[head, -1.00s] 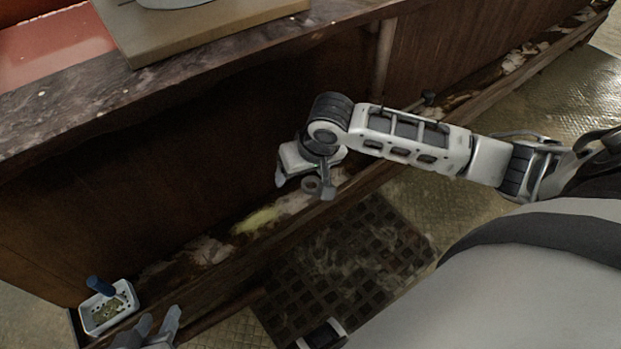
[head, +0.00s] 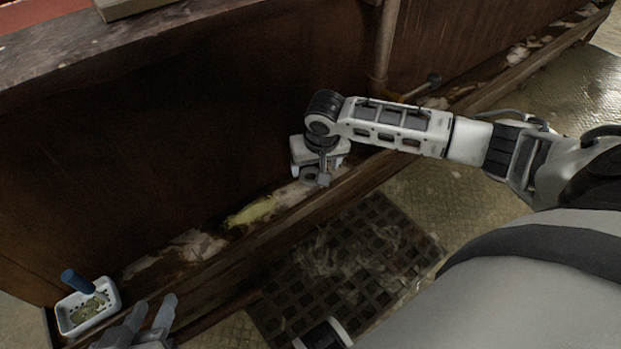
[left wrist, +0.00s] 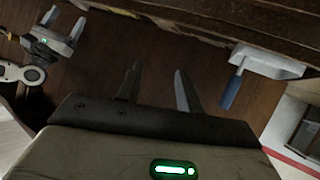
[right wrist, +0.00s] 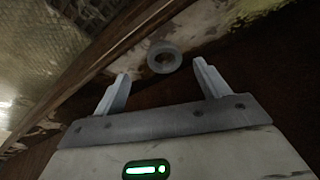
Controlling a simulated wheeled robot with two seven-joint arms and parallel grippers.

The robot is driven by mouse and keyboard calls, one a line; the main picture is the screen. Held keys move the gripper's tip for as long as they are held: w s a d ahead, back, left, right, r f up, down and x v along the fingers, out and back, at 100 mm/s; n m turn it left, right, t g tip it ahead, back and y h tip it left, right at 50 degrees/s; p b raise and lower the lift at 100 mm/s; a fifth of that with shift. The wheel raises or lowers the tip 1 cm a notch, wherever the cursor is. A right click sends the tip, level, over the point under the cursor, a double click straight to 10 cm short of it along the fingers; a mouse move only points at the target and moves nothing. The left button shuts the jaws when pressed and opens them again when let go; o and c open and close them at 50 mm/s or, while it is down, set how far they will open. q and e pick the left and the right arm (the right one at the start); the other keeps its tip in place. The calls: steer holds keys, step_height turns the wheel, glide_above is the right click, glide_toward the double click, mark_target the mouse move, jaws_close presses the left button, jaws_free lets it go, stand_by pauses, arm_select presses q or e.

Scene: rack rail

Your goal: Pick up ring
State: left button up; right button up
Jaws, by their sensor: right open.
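A grey ring (right wrist: 152,60) lies flat on the worn ledge just ahead of my right gripper (right wrist: 161,72) in the right wrist view. The two open fingers stand to either side of it, and nothing is held between them. In the head view my right gripper (head: 310,176) hangs low over the ledge, with the ring partly visible by its fingers. My left gripper (head: 153,304) is at the lower left of the head view. Its fingers are apart and empty in the left wrist view (left wrist: 157,72).
A white tray (head: 66,322) with a blue-handled tool (head: 78,282) stands at the ledge's left end. The ledge (head: 225,262) runs along a dark brown panel (head: 180,130). A vertical pipe (head: 384,50) stands behind my right arm. A floor grate (head: 350,250) lies below.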

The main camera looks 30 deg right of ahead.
mark_target(310, 178)
steer(key=b+x, duration=0.1)
steer(key=x, duration=0.1)
steer(key=b+x, duration=0.1)
steer(key=x, duration=0.1)
steer(key=shift+w+a, duration=0.2)
steer(key=shift+w, duration=0.15)
steer(key=shift+w+f, duration=0.1)
steer(key=shift+f, duration=0.2)
arm_select(q)
steer(key=shift+d+r+t+h, duration=0.25)
steer(key=shift+r+t, duration=0.1)
steer(key=shift+r, duration=0.2)
steer(key=shift+d+r+t+h, duration=0.15)
steer(key=shift+r+t+h, duration=0.15)
steer(key=shift+r, duration=0.2)
arm_select(e)
steer(key=shift+c, duration=0.3)
steer(key=c, duration=1)
steer(key=shift+r, duration=0.15)
